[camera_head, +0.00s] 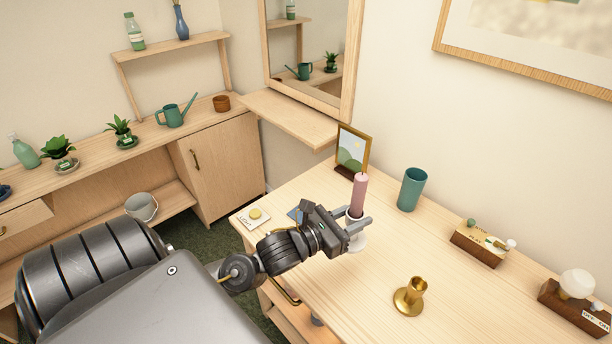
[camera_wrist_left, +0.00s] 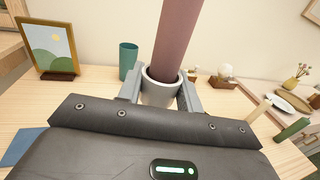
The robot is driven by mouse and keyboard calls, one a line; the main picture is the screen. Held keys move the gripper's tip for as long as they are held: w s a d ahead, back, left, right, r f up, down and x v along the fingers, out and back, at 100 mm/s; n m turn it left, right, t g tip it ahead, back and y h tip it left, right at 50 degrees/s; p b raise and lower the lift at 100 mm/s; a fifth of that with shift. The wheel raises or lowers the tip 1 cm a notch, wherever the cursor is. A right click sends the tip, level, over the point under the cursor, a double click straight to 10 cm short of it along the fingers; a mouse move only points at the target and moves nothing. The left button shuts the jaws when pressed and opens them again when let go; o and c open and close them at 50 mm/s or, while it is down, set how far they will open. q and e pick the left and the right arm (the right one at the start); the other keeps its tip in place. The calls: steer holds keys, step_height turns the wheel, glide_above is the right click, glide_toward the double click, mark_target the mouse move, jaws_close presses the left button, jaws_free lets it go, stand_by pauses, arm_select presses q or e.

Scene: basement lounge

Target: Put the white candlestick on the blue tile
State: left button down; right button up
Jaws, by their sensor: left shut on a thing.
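The white candlestick (camera_head: 357,243) holds a pink candle (camera_head: 359,194) and stands upright over the wooden table. My left gripper (camera_head: 358,228) is shut around its stem below the cup. In the left wrist view the white cup (camera_wrist_left: 160,88) and candle show between the fingers. I cannot tell whether its base touches the table. The blue tile (camera_head: 295,214) lies on the table to the left of the candlestick, partly hidden behind my left gripper. A corner of the tile also shows in the left wrist view (camera_wrist_left: 20,147). My right gripper is not in view.
A brass candlestick (camera_head: 409,299) stands nearer on the table (camera_head: 345,300). A teal cup (camera_head: 412,190) and a framed picture (camera_head: 353,150) stand behind. A pale card with a yellow item (camera_head: 254,217) lies left of the tile. Wooden blocks with items (camera_head: 480,246) are at right.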

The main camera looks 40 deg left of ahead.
arm_select(q)
steer(key=a+f+n+y+p, duration=0.2)
steer(key=a+n+y+p, duration=0.5)
steer(key=a+y, duration=0.35)
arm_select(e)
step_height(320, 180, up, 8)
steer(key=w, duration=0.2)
arm_select(q)
steer(key=w+a+f+b, duration=0.8)
steer(key=a+f+b, duration=0.1)
steer(key=b, duration=0.8)
steer(key=shift+a+b, duration=0.2)
steer(key=shift+b, duration=0.1)
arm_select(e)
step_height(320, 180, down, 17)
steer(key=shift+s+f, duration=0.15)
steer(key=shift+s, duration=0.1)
arm_select(q)
steer(key=shift+w+a+f, duration=0.1)
steer(key=shift+f, duration=0.85)
steer(key=shift+w+a+f, duration=0.1)
steer(key=shift+f, duration=0.8)
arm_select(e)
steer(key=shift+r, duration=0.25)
arm_select(q)
steer(key=shift+f, duration=0.1)
steer(key=c, duration=0.9)
jaws_free()
steer(key=shift+f, duration=0.1)
steer(key=shift+c, duration=0.2)
